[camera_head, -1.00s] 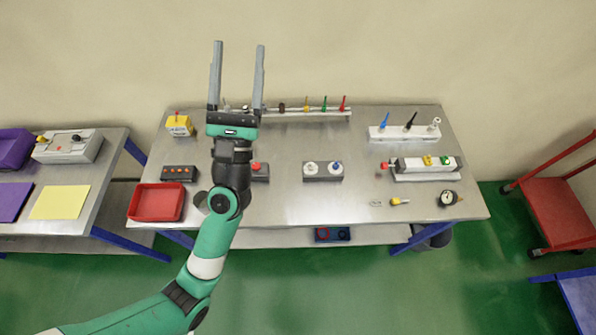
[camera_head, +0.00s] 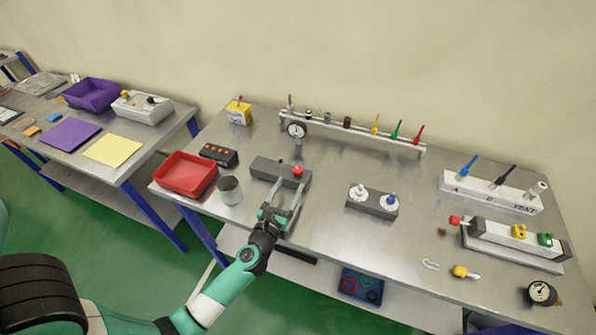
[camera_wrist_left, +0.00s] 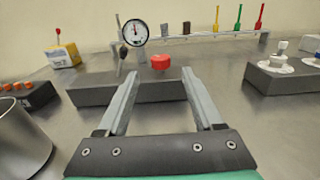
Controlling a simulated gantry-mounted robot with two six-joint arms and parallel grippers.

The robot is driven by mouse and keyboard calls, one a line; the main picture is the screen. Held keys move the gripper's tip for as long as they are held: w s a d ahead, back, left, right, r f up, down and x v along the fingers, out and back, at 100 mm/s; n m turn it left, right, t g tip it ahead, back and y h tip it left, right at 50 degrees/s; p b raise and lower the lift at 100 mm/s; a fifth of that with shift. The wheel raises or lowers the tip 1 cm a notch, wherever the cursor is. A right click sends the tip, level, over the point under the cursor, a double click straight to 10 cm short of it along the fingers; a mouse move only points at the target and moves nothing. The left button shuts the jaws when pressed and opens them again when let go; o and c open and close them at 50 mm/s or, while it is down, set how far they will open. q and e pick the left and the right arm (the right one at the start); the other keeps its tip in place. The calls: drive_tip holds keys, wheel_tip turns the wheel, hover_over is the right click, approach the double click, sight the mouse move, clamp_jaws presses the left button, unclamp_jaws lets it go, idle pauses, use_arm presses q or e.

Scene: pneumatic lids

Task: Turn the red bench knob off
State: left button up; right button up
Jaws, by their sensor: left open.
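The red knob (camera_head: 297,170) sits on the right part of a dark grey block (camera_head: 266,168) on the metal bench. My left gripper (camera_head: 289,187) is open and empty, its fingers pointing at the front of this block just short of the knob. In the left wrist view the red knob (camera_wrist_left: 160,61) stands upright beyond the fingertips, between them in the picture. The fingers look apart from the knob. The wrist view also shows the block's (camera_wrist_left: 95,90) front face. My right gripper is not in view.
A steel cup (camera_head: 230,190) and a red tray (camera_head: 186,174) stand left of the gripper. A block with white and blue knobs (camera_head: 372,203) is to the right. A rail with a gauge (camera_head: 297,130) and coloured levers runs behind. Bare bench lies between the two blocks.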

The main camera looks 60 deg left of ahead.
sight(296, 174)
use_arm(q)
drive_tip(key=b+x, duration=0.1)
drive_tip(key=x, duration=0.6)
drive_tip(key=shift+w+a, duration=0.15)
drive_tip(key=shift+w, duration=0.05)
clamp_jaws()
